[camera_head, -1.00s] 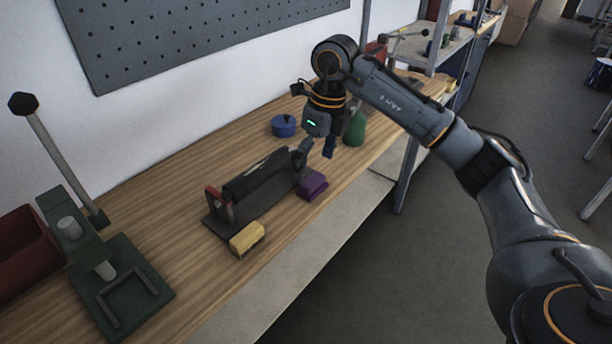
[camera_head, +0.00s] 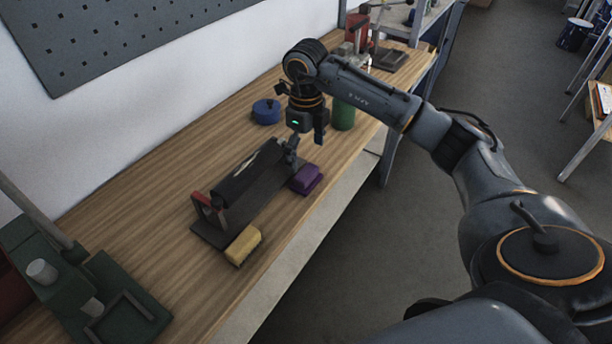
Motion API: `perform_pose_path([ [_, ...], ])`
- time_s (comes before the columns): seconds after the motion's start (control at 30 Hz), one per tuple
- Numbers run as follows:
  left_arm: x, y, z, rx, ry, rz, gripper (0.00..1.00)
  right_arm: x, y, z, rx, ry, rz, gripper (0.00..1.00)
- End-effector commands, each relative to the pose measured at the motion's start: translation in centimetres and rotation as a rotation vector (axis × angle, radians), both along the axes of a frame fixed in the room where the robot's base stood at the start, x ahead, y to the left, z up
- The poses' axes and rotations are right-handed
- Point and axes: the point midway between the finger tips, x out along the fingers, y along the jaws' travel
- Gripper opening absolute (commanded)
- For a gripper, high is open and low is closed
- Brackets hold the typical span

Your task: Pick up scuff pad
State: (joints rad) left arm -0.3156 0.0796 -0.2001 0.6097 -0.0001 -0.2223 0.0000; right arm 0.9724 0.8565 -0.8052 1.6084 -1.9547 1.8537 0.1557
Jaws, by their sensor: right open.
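A purple block (camera_head: 306,179), which looks like the scuff pad, lies on the wooden bench near its front edge. It is just right of the far end of a dark roller stand. My right gripper (camera_head: 305,146) is open and points down, showing above and behind the purple block in the picture. Its fingers are apart, with nothing seen between them. One finger overlaps the stand's far end in the picture; I cannot tell whether they touch. My left gripper is out of view.
The roller stand (camera_head: 211,236) stands on the bench beside both blocks. A blue round tin (camera_head: 266,111) and a green container (camera_head: 343,116) are behind the gripper. A green press (camera_head: 119,306) stands at lower left. The bench between press and stand is clear.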

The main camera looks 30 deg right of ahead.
Motion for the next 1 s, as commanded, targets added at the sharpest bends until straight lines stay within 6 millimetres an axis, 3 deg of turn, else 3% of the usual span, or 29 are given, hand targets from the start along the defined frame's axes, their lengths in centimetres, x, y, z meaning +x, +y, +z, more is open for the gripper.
perform_pose_path([
  [0.23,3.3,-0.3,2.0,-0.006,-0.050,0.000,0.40,-0.4,0.1,-3.1,0.000,0.005,0.000,0.92],
  [0.4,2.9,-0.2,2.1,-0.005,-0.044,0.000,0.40,-0.3,0.1,-5.0,0.000,0.002,0.000,0.92],
  [0.63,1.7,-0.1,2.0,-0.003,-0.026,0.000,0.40,-0.3,0.1,-5.2,0.001,0.000,0.001,0.92],
  [0.9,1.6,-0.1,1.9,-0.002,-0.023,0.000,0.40,-0.3,0.1,-5.2,0.001,0.000,0.001,0.39],
  [0.93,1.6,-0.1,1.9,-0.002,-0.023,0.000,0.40,-0.3,0.1,-5.2,0.001,0.001,0.001,0.34],
  [1.0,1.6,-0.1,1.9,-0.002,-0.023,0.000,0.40,-0.3,0.1,-5.2,0.001,0.001,0.000,0.34],
])
